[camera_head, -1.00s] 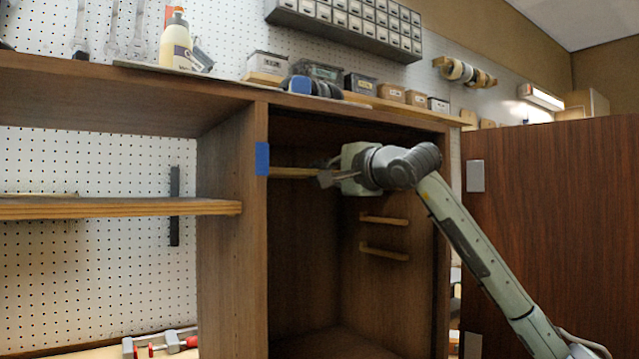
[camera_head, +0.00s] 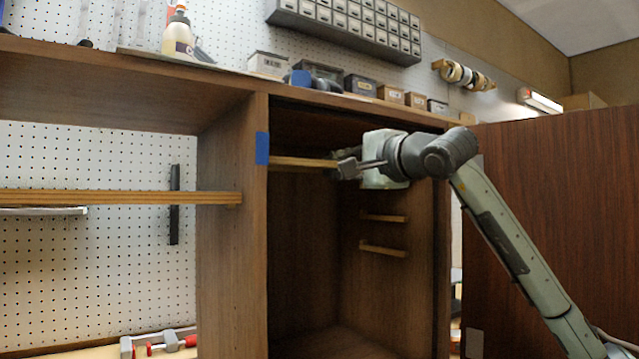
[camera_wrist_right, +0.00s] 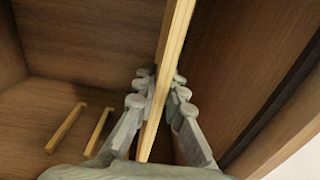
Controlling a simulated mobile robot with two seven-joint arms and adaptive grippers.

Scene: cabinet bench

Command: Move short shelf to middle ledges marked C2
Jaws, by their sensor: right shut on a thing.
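The short shelf (camera_head: 300,163) is a pale-edged wooden board inside the open right-hand cabinet bay, high up, level with the blue tape. My right gripper (camera_head: 348,168) is at its front edge. In the right wrist view, the shelf's edge (camera_wrist_right: 161,90) runs between the fingers of my right gripper (camera_wrist_right: 158,100), which is shut on it. Two short ledges, an upper one (camera_head: 383,218) and a lower one (camera_head: 382,250), are fixed to the bay's right wall below the shelf. No C2 mark is readable. My left gripper is not in view.
Blue tape (camera_head: 262,148) is on the upright divider (camera_head: 232,240). A long shelf (camera_head: 110,197) spans the left bay. The open cabinet door (camera_head: 560,230) stands at the right, near my arm. The bay below the shelf looks empty.

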